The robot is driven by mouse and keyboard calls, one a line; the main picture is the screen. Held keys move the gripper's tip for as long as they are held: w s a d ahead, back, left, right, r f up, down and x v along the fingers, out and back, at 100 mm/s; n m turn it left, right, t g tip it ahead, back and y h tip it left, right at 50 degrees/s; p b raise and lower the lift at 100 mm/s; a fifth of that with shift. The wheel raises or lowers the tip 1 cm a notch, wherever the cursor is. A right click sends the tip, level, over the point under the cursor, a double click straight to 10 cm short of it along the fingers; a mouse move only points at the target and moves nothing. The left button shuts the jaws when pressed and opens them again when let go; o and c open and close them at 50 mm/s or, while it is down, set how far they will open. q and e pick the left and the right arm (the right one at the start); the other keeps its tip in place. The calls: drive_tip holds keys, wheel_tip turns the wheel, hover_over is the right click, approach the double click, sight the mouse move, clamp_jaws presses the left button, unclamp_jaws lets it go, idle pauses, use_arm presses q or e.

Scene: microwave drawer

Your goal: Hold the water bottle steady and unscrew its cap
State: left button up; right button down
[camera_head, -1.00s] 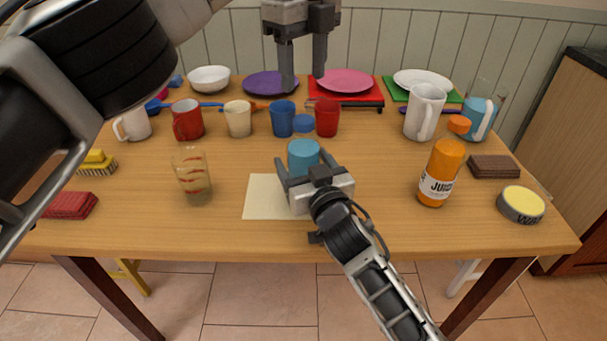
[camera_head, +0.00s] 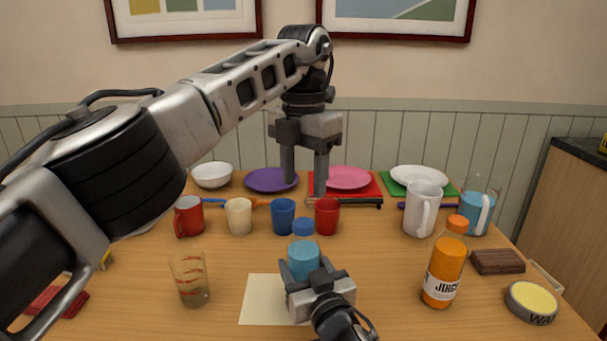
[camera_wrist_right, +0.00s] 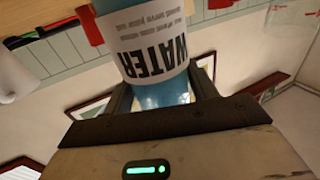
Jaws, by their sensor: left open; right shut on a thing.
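The water bottle is light blue with a darker blue cap (camera_head: 303,226). Its body (camera_head: 303,259) stands upright over a pale mat (camera_head: 262,299). My right gripper (camera_head: 305,275) is shut on the bottle low on its body. In the right wrist view the bottle's white WATER label (camera_wrist_right: 150,45) shows, with the jaws on either side of the blue part below it. The cap is on the bottle. My left gripper (camera_head: 304,185) is open and empty, fingers pointing down, above and behind the cap and apart from it. Its fingers cover part of the background behind.
An orange juice bottle (camera_head: 445,268) stands to the right and a striped glass (camera_head: 189,278) to the left. Several cups, including a red mug (camera_head: 327,216) and a blue cup (camera_head: 283,216), stand just behind the bottle. Plates line the back.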

sight(304, 223)
use_arm(q)
drive_tip(key=m, duration=1.2)
drive_tip(key=shift+m, duration=0.4)
drive_tip(key=m, duration=1.4)
drive_tip(key=shift+f+m, duration=0.1)
drive_tip(key=shift+m, duration=0.2)
drive_tip(key=shift+f, duration=3.95)
